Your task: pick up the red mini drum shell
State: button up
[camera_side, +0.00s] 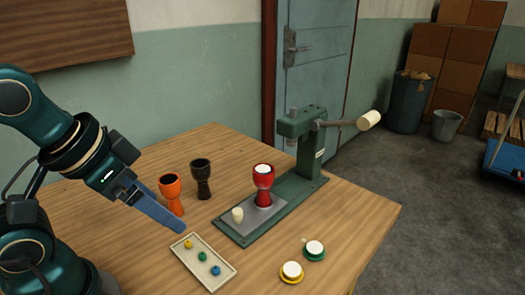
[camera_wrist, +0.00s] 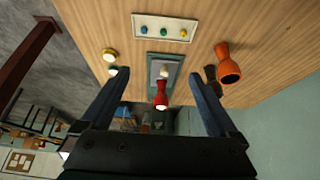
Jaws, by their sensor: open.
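The red mini drum shell (camera_side: 264,190) stands upright on the base plate of a green press (camera_side: 300,122), with a white disc on its top. In the wrist view the red shell (camera_wrist: 161,96) shows between the two fingers, farther off and not touched. My gripper (camera_side: 182,227) is left of the press, above the table near the tray, and apart from the shell. In the wrist view my gripper (camera_wrist: 158,79) has its fingers wide apart with nothing held.
An orange drum shell (camera_side: 171,194) and a black one (camera_side: 201,178) stand behind my gripper. A cream peg (camera_side: 237,215) is on the press plate, left of the red shell. A tray (camera_side: 228,260) of small coloured pieces and two white-topped discs (camera_side: 291,272) (camera_side: 314,250) lie in front.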

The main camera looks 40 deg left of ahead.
jog(key=w+r+n, duration=0.1)
jog(key=w+r, duration=0.4)
jog(key=w, duration=0.1)
jog(key=n, duration=0.1)
send_near(263, 170)
jog(key=w, duration=0.2)
jog(key=w+f, duration=0.1)
jog(key=f, duration=0.1)
jog(key=f+g, duration=0.1)
jog(key=f, duration=0.2)
jog(key=w+f+g, duration=0.1)
jog(key=f, duration=0.2)
jog(key=shift+w+f+y, duration=0.15)
jog(key=shift+w+y, duration=0.15)
jog(key=shift+x, duration=2.5)
jog(key=shift+s, duration=0.1)
jog(key=shift+c, duration=0.2)
